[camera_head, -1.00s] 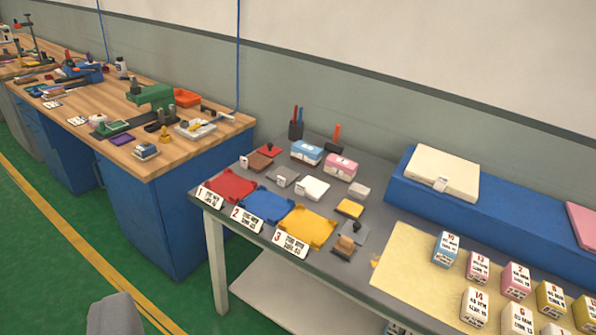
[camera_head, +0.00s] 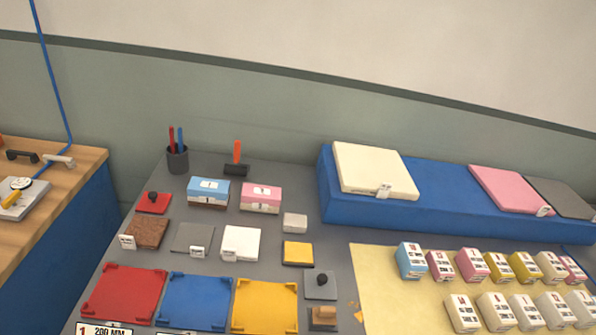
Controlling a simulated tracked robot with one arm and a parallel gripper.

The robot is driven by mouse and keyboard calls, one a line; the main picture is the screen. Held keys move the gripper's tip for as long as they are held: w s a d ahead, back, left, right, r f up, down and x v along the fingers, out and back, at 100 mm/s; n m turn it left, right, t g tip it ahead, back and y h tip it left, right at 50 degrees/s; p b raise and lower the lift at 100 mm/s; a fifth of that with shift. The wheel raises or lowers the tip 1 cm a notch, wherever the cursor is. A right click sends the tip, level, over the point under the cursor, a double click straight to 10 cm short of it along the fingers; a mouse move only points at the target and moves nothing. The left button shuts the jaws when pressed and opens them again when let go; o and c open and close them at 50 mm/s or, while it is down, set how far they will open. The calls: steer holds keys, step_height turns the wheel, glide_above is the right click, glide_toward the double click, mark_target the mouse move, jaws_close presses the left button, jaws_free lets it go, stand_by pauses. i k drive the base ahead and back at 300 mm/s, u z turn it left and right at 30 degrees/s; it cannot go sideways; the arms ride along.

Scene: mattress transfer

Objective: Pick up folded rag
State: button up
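A white, flat, folded-looking square (camera_head: 243,241) with a small tag at its lower left lies on the grey table (camera_head: 330,230). It looks most like the folded rag, but I cannot tell for sure. A flat grey square (camera_head: 190,236) and a brown, rough-textured square (camera_head: 150,231), each with a tag, lie to its left. My gripper is not in view.
Red (camera_head: 125,293), blue (camera_head: 195,301) and yellow (camera_head: 265,305) trays lie in front. Pink (camera_head: 261,197) and blue (camera_head: 208,190) boxes and a dark pen cup (camera_head: 177,160) stand behind. Labelled blocks fill the yellow mat (camera_head: 385,290) at right, before a raised blue block (camera_head: 330,190).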

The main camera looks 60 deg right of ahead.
mark_target(292, 222)
steer(key=z, duration=0.55)
steer(key=i, duration=1)
steer(key=z, duration=0.85)
steer(key=i, duration=0.25)
steer(key=z, duration=0.2)
steer(key=k, duration=0.9)
steer(key=z, duration=0.15)
steer(key=i, duration=0.9)
steer(key=u, duration=0.05)
